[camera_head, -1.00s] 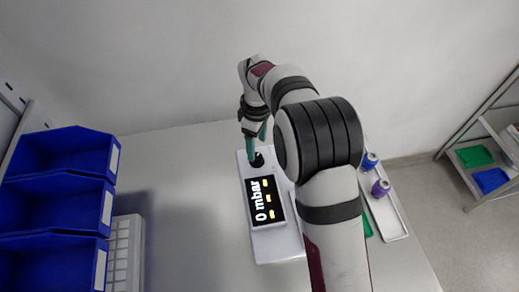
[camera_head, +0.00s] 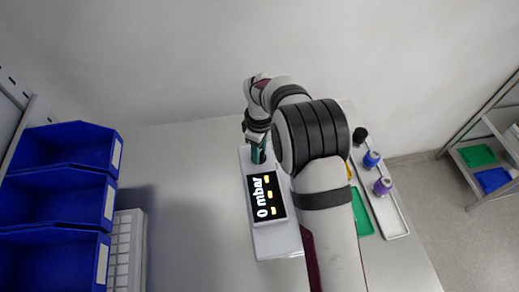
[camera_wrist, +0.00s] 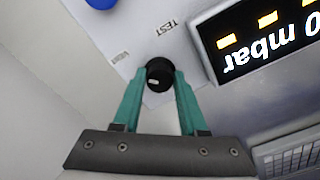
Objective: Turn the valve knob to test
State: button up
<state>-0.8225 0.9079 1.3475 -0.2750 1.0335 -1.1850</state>
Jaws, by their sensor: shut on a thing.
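The black valve knob (camera_wrist: 159,70) is round with a short white mark on its lower left in the wrist view. In the head view my gripper (camera_head: 258,150) is at the far end of the device and mostly hides the knob. The device's display (camera_head: 264,197) reads 0 mbar with several yellow marks.
Blue bins (camera_head: 60,200) and a pale keyboard-like object (camera_head: 124,250) stand at the left. A white tray (camera_head: 397,228) at the right holds blue and purple pieces, beside a green mat (camera_head: 361,215). The table between keyboard and device is clear.

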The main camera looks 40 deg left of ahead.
jog(key=shift+m, duration=0.3)
grip_shut()
jog(key=m, duration=0.3)
jog(key=shift+m, duration=0.4)
jog(key=m, duration=0.4)
jog(key=shift+s+m, duration=0.1)
jog(key=shift+m, duration=0.2)
jog(key=m, duration=0.4)
jog(key=shift+s+m, duration=0.1)
jog(key=shift+m, duration=2.3)
jog(key=o, duration=1.1)
grip_release()
